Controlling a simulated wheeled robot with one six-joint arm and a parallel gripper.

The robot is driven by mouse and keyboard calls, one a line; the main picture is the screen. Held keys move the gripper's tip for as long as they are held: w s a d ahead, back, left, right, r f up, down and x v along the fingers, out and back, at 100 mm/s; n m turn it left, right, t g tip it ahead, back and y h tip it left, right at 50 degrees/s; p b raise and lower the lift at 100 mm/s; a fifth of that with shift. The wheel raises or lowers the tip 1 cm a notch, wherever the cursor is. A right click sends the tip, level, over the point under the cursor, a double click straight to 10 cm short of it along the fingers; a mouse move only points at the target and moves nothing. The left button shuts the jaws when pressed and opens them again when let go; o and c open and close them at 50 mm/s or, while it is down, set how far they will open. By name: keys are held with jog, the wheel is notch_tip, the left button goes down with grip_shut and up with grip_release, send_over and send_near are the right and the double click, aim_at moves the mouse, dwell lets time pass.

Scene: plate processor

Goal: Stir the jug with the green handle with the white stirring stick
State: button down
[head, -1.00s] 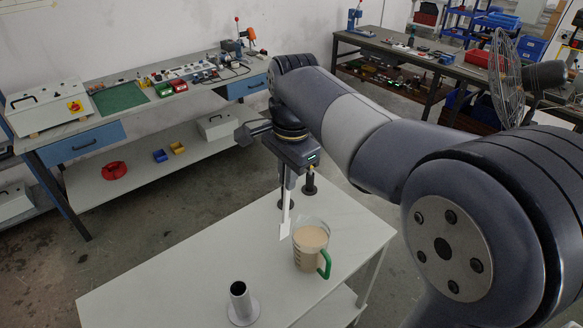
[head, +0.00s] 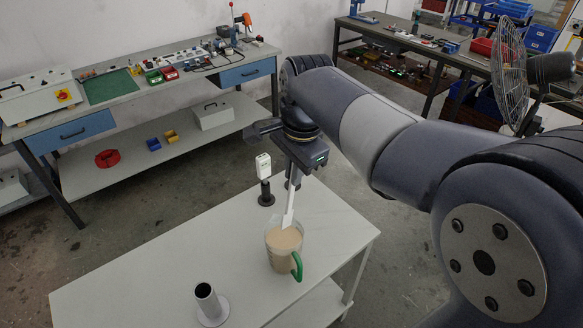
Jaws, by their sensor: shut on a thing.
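The jug (head: 281,262) is clear, with a green handle (head: 297,266) on its right side and light brown liquid inside. It stands upright on the white table. My gripper (head: 292,182) is above and behind the jug, shut on the white stirring stick (head: 290,205). The stick hangs down, slightly tilted, and its flat lower end overlaps the jug's far rim in the picture. I cannot tell whether the tip is inside the jug or just above it. The fingertips are small and dark here.
A metal tube on a round base (head: 208,302) stands on the white table (head: 160,262), front left of the jug. A black stand (head: 266,194) with a white block-like top (head: 263,165) is behind. The table's left part is clear. A workbench (head: 150,95) lies beyond.

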aim_at(290, 219)
jog(key=shift+w+a+f+b, duration=0.2)
jog(key=shift+f+b, duration=1.55)
jog(key=shift+f, duration=1.05)
jog(key=shift+w+a+f+b, duration=0.15)
jog(key=shift+f+b, duration=1.65)
jog(key=shift+f, duration=1)
jog(key=shift+w+a+f+b, duration=0.1)
jog(key=shift+w+f+b, duration=0.1)
jog(key=shift+f+b, duration=2.1)
jog(key=shift+f+p, duration=0.5)
jog(key=shift+p, duration=0.05)
jog(key=shift+s+d, duration=0.1)
jog(key=shift+d, duration=0.05)
